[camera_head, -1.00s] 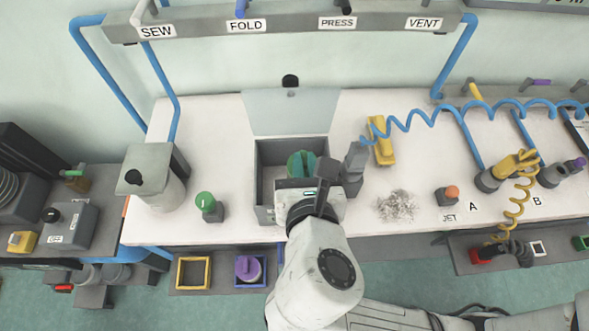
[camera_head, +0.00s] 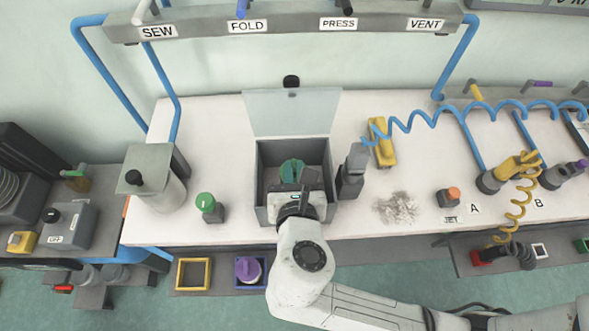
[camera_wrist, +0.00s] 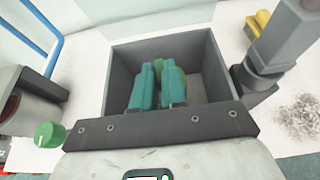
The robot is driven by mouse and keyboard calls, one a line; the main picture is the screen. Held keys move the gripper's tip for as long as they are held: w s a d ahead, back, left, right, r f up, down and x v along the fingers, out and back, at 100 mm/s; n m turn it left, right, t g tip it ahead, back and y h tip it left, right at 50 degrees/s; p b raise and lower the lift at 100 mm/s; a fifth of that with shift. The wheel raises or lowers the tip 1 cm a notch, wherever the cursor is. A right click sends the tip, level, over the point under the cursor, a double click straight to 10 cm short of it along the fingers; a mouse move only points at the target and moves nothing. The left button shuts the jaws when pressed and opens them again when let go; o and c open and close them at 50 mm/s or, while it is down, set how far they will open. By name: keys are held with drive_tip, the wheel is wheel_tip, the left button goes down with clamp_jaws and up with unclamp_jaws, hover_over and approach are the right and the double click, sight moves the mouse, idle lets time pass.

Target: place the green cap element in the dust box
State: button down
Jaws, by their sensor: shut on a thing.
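The dust box (camera_head: 263,158) is a grey open-topped box on the white table, its pale lid (camera_head: 291,112) raised at the back. My gripper (camera_head: 291,172) has teal fingers and is over the box opening, pointing into it. In the wrist view my gripper (camera_wrist: 158,88) is shut on the green cap element (camera_wrist: 158,66). Only a little of the cap's rounded green shape shows between and behind the fingertips. The box wall (camera_wrist: 120,80) surrounds the fingers in that view. I cannot tell how far the cap is above the box floor.
A green-knobbed grey stand (camera_head: 207,204) is left of the box. A dark grey upright device (camera_head: 351,175) stands close to its right side. A pile of grey shreds (camera_head: 397,208) and an orange-topped button (camera_head: 453,195) lie further right. Blue coiled hose (camera_head: 420,118) runs behind.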

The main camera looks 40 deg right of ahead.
drive_tip(key=shift+f, duration=0.55)
drive_tip(key=c, duration=1.2)
unclamp_jaws()
drive_tip(key=shift+r, duration=0.6)
drive_tip(key=v, duration=1.2)
drive_tip(key=shift+s+a+f, duration=0.1)
